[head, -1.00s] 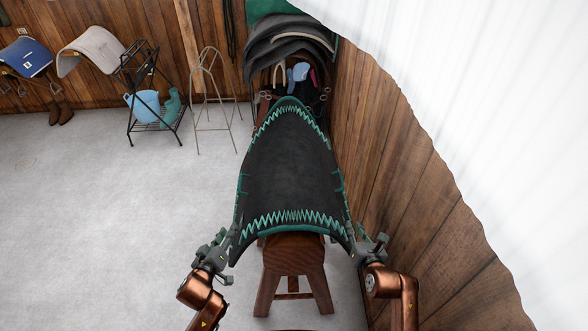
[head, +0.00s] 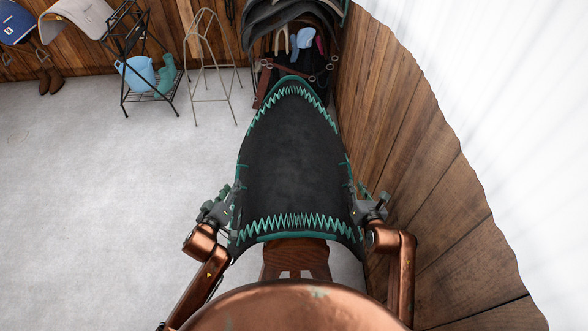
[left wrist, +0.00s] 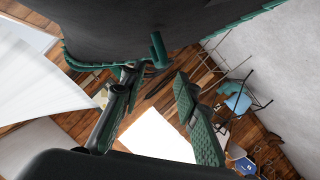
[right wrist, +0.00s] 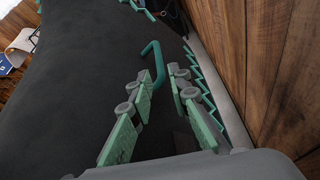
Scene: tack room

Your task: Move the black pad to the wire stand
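The black pad (head: 290,150), with green zigzag stitching, lies draped over a brown wooden stand (head: 296,256) in the head view. The wire stand (head: 213,85) is a thin, pale, empty frame on the floor, beyond the pad and to its left. My left gripper (head: 226,200) is at the pad's left edge. In the left wrist view its fingers (left wrist: 156,78) are apart, with a green loop (left wrist: 158,48) of the pad just past the tips. My right gripper (head: 376,203) is at the right edge. Its fingers (right wrist: 162,82) are apart, either side of another green loop (right wrist: 160,65).
A wooden wall (head: 400,150) runs close along the right. A black rack (head: 130,60) holds a blue watering can (head: 133,72) and green boots (head: 168,73). Saddlery (head: 290,25) hangs beyond the pad. The pale floor (head: 100,200) at left is clear.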

